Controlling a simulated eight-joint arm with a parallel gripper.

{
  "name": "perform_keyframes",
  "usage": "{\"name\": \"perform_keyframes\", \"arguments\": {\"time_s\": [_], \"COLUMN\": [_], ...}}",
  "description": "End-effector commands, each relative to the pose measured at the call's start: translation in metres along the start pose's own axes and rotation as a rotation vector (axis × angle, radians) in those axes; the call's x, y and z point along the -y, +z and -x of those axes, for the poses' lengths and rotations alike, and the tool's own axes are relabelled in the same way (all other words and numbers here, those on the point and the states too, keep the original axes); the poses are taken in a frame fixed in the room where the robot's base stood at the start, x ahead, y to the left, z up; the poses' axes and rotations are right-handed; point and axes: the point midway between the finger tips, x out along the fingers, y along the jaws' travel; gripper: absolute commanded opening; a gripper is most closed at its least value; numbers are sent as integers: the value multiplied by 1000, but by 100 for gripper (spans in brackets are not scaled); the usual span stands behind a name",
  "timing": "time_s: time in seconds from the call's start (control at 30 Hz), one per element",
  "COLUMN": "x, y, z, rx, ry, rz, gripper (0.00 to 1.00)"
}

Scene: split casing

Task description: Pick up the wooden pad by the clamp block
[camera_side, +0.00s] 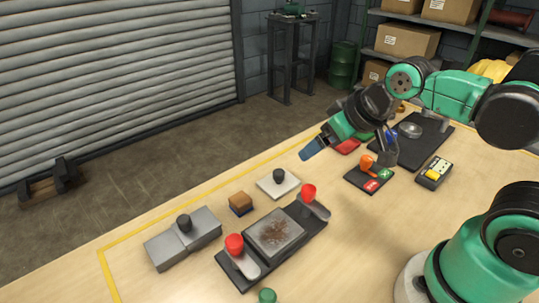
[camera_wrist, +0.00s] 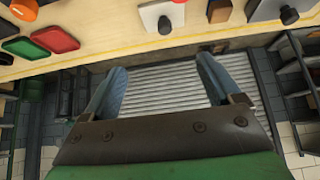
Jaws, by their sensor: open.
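The wooden pad (camera_side: 240,202) is a small brown block with a dark underside, lying on the table in the side view. A grey stepped block with a black knob (camera_side: 183,238) is to its left. A dark fixture with a grey plate (camera_side: 275,233) and two red-knobbed clamps is to its right and nearer. I cannot tell which of these is the clamp block. My gripper (camera_side: 312,148) is raised over the far table edge, up and right of the pad and apart from it. In the wrist view my gripper (camera_wrist: 162,66) is open, with nothing between the fingers.
A white plate with a black knob (camera_side: 278,182) lies right of the pad. A control box with an orange lever (camera_side: 368,173), a yellow-and-black device (camera_side: 433,173) and a dark mat (camera_side: 425,143) are farther right. The table's front left is clear.

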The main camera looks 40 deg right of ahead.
Motion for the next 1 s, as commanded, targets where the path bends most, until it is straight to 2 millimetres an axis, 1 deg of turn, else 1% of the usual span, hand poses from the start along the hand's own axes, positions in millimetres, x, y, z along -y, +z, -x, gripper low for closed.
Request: {"name": "perform_keyframes", "arguments": {"time_s": [0.13,0.27,0.4,0.5,0.6,0.73,0.87,1.0], "x": [10,27,48,65,81,98,106,109], "y": [-13,-30,-42,-46,-45,-40,-34,-29], "z": [-4,-18,-41,-61,-83,-105,-118,-127], "rx": [70,179,305,394,475,553,598,612], "ry": [-18,-37,-43,-39,-29,-13,0,4], "rz": [-2,-6,-8,-8,-6,-1,0,0], "gripper": [84,84,84,84,84,84,84,84]}}
